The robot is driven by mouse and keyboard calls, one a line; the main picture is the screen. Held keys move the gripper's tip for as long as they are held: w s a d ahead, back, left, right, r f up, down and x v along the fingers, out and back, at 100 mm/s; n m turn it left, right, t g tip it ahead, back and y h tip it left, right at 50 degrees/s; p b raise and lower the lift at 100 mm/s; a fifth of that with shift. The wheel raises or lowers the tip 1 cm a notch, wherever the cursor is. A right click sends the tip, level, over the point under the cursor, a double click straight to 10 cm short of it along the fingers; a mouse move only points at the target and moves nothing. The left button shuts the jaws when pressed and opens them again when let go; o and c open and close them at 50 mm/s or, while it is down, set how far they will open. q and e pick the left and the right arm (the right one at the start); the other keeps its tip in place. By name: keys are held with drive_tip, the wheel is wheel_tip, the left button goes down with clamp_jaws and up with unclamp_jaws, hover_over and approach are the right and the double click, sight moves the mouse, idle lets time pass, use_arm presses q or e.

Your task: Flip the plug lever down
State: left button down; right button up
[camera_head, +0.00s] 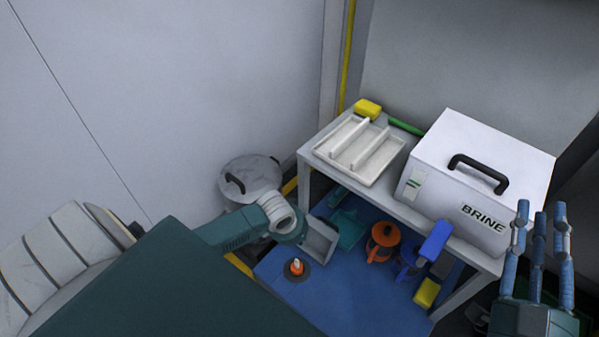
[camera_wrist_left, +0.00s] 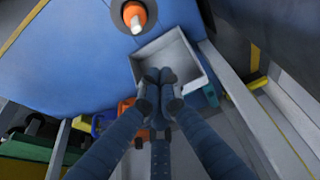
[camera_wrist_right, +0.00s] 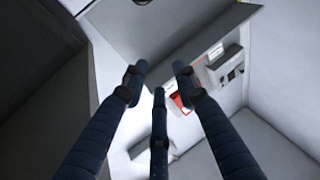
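An orange upright knob (camera_head: 296,267) on a dark round base stands on the blue surface below the bench. It may be the plug lever. It also shows at the top of the left wrist view (camera_wrist_left: 134,14). My left gripper (camera_wrist_left: 160,78) has its fingertips drawn together, with nothing visible between them; they overlap the near edge of a grey open tray (camera_wrist_left: 172,52) in that view, and contact cannot be told. The left fingers are hidden in the head view. My right gripper (camera_head: 540,225) is open and empty at the far right, fingers spread also in the right wrist view (camera_wrist_right: 158,78).
A white BRINE box (camera_head: 455,170) and a divided tray (camera_head: 350,148) stand on the bench. Below are an orange jug (camera_head: 383,240), a blue jug (camera_head: 408,260) and a yellow block (camera_head: 427,293). A lidded pot (camera_head: 250,175) stands behind my left arm.

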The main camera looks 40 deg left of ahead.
drive_tip(key=shift+s+d+r+t, duration=0.15)
drive_tip(key=shift+s+r, duration=0.15)
drive_tip(key=shift+r, duration=0.2)
drive_tip(key=shift+s+a+r+t, duration=0.15)
drive_tip(key=shift+s+r, duration=0.15)
drive_tip(key=shift+r, duration=0.2)
drive_tip(key=shift+d, duration=0.1)
